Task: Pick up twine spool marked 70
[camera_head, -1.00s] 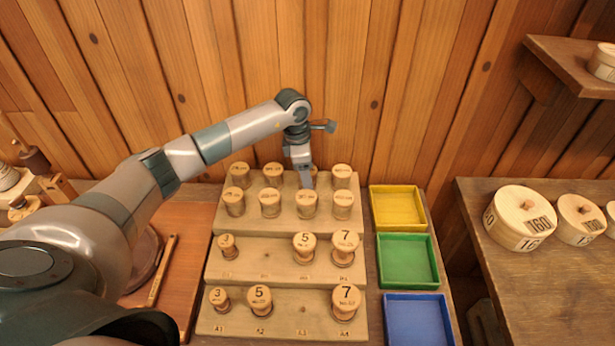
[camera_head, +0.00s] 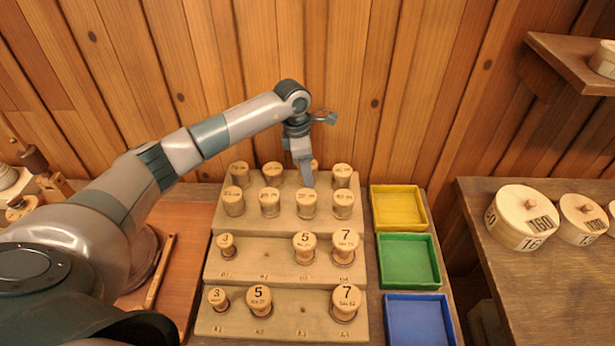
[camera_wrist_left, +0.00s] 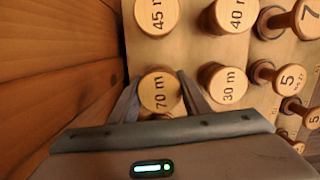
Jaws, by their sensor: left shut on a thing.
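The twine spool marked 70 m (camera_wrist_left: 160,91) is a pale wooden spool with a round printed top, between the two fingers of my left gripper (camera_wrist_left: 160,100) in the left wrist view. My left gripper (camera_head: 308,183) is shut on it from above. In the head view, the spool (camera_head: 314,165) is in the back row of the stepped rack, mostly hidden behind the gripper. I cannot tell whether it still touches the rack. My right gripper is in neither view.
Spools marked 45 m (camera_wrist_left: 157,14), 30 m (camera_wrist_left: 228,85) and 40 m (camera_wrist_left: 232,14) stand close by. The stepped rack (camera_head: 285,271) holds more spools on its lower steps. Yellow (camera_head: 423,226), green (camera_head: 436,283) and blue trays are to its right. A plank wall stands close behind.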

